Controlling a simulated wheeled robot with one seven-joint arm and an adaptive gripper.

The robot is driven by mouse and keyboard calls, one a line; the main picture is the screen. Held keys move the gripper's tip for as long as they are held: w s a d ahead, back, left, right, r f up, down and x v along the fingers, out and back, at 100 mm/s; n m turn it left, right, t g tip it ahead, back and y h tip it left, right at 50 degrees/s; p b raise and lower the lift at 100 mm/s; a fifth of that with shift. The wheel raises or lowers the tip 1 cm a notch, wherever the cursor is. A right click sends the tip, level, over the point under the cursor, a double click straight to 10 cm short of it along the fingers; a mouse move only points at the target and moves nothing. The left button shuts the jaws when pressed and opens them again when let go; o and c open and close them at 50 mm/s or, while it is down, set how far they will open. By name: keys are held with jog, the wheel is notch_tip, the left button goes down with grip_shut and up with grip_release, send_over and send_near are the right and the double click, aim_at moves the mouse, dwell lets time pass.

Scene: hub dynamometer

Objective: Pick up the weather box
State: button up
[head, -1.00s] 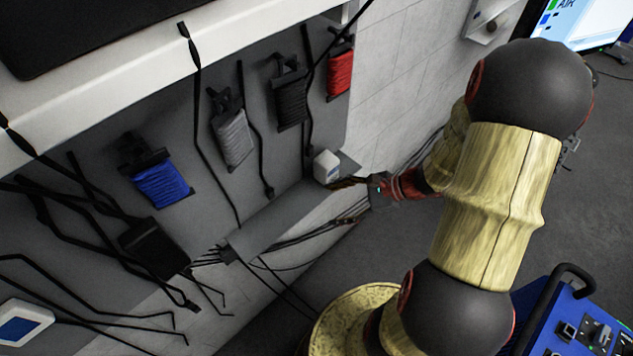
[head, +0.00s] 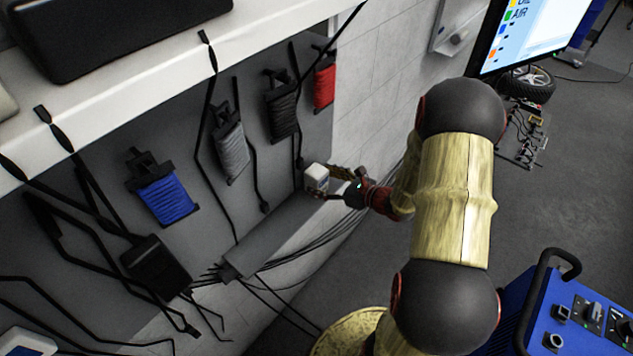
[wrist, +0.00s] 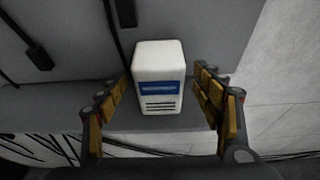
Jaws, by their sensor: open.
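The weather box is a small white box (wrist: 158,62) with a blue label and dark slots on its front. It stands upright on a narrow grey ledge (head: 262,238) against the grey panel, near the ledge's right end. In the head view the white box (head: 316,178) is at the tip of my gripper (head: 337,184). In the wrist view my gripper (wrist: 160,112) is open, with one yellow-padded finger on each side of the box's lower part. A gap shows on both sides, so the fingers seem apart from it.
Blue (head: 162,192), grey (head: 231,150), black (head: 283,112) and red (head: 324,84) cord bundles hang on the panel. Black cables hang around the ledge. A white shelf (head: 130,90) juts out above. A blue machine (head: 570,310) stands at lower right. Open floor lies right of my arm.

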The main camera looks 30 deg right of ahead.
jog(key=shift+x, duration=1.6)
jog(key=shift+c, duration=1.3)
jog(key=c, duration=1.1)
jog(key=shift+c, duration=0.7)
jog(key=shift+r, duration=0.1)
